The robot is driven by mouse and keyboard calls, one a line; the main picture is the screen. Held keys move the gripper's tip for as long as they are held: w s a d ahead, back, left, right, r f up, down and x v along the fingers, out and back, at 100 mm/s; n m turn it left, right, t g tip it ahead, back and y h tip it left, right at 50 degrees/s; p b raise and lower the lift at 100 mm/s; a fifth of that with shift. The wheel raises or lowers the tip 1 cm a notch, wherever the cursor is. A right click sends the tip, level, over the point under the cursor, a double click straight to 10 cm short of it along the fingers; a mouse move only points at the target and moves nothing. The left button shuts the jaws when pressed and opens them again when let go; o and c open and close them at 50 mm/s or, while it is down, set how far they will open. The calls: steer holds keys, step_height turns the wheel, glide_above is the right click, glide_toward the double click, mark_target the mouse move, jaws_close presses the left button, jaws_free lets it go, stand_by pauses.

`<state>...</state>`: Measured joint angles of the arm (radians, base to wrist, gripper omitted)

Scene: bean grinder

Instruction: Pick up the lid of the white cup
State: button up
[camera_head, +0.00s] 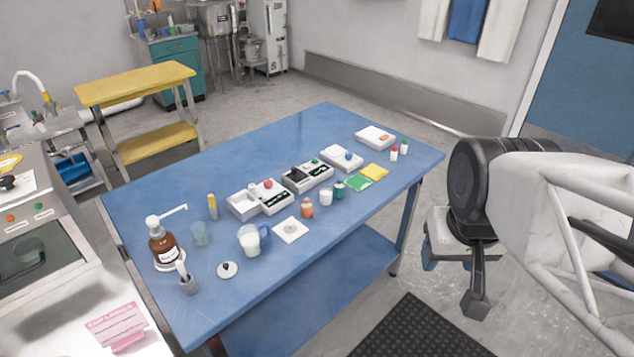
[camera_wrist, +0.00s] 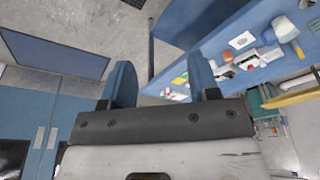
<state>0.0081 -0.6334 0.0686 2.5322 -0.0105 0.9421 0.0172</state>
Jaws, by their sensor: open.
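A round white lid with a dark knob (camera_head: 228,270) lies flat near the front left edge of the blue table, in the head view. I cannot pick out the lid in the wrist view.
A square white piece with a knob (camera_head: 290,230) lies right of the cup. A brown pump bottle (camera_head: 163,243) and a grey brush holder (camera_head: 187,282) stand left of the lid. Several trays and small bottles line the table. The front middle of the blue table (camera_head: 270,295) is clear.

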steer(key=n+g+y, duration=0.2)
steer(key=n+g, duration=0.1)
steer(key=n, duration=1.5)
glide_above(290, 223)
steer(key=d, duration=0.1)
step_height(290, 223, down, 21)
steer(key=shift+a+f, duration=0.1)
steer(key=shift+f, duration=1.15)
